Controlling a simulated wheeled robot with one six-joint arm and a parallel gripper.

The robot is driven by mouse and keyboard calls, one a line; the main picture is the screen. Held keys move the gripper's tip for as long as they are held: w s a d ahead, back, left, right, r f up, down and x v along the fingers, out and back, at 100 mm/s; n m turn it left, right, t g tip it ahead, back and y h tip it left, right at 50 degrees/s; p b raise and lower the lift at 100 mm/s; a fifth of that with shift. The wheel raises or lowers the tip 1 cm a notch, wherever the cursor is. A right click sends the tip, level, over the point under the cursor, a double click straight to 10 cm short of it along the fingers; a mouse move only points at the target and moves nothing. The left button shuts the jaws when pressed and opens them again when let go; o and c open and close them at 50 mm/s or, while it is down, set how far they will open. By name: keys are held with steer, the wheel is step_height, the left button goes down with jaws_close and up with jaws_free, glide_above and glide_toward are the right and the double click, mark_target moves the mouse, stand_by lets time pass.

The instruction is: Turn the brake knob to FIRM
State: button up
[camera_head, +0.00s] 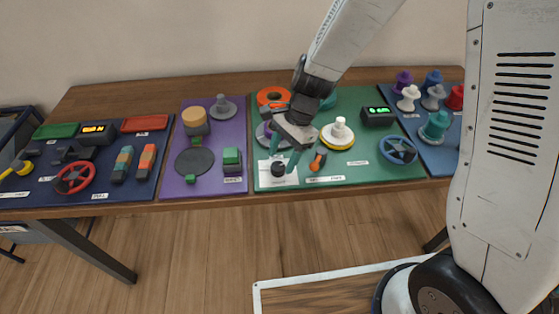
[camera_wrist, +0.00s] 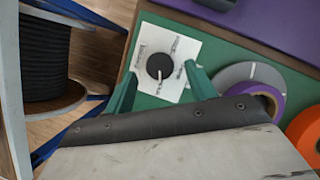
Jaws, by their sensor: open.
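The brake knob is a black round knob (camera_head: 278,169) on a white label plate (camera_head: 264,181) at the front left corner of the green panel (camera_head: 400,172). In the wrist view the knob (camera_wrist: 160,67) carries a pale pointer line aimed down, and its plate (camera_wrist: 178,45) bears small print too blurred to read. My gripper (camera_head: 284,160) is over the knob with its green fingers apart. In the wrist view the fingertips of my gripper (camera_wrist: 160,78) lie on either side of the knob's near edge. Contact with the knob cannot be told.
A grey disc with a purple spool (camera_wrist: 262,88) and an orange ring (camera_wrist: 305,130) lie right of the fingers in the wrist view. An orange-handled tool (camera_head: 318,160) and a yellow-rimmed white spool (camera_head: 338,134) are right of the gripper. The purple panel (camera_head: 220,188) is left.

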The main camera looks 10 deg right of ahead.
mark_target(277, 168)
steer(key=shift+x, duration=1.1)
steer(key=shift+c, duration=0.4)
steer(key=c, duration=0.9)
